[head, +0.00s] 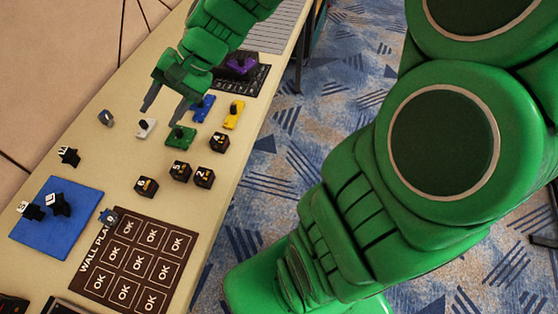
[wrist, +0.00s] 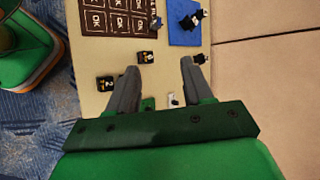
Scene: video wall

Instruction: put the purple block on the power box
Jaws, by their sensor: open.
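The purple block (head: 240,64), with a dark knob on top, rests at the edge of a dark board with pale markings (head: 249,79), at the far end of the table. It is not visible in the wrist view. I cannot tell which thing is the power box; no readable label for it shows. My gripper (head: 165,107) is open and empty above the table, nearer than the purple block and to its left in the head view. In the wrist view my gripper (wrist: 160,68) has its two grey fingers wide apart with nothing between them.
Green (head: 180,138), white (head: 146,128), blue (head: 203,107) and yellow (head: 234,115) knobbed blocks stand around below my gripper. Several black numbered cubes (head: 181,171) lie nearer. A blue mat (head: 62,218) bears dark pieces beside the wall plan board (head: 134,262). A wall bounds the left.

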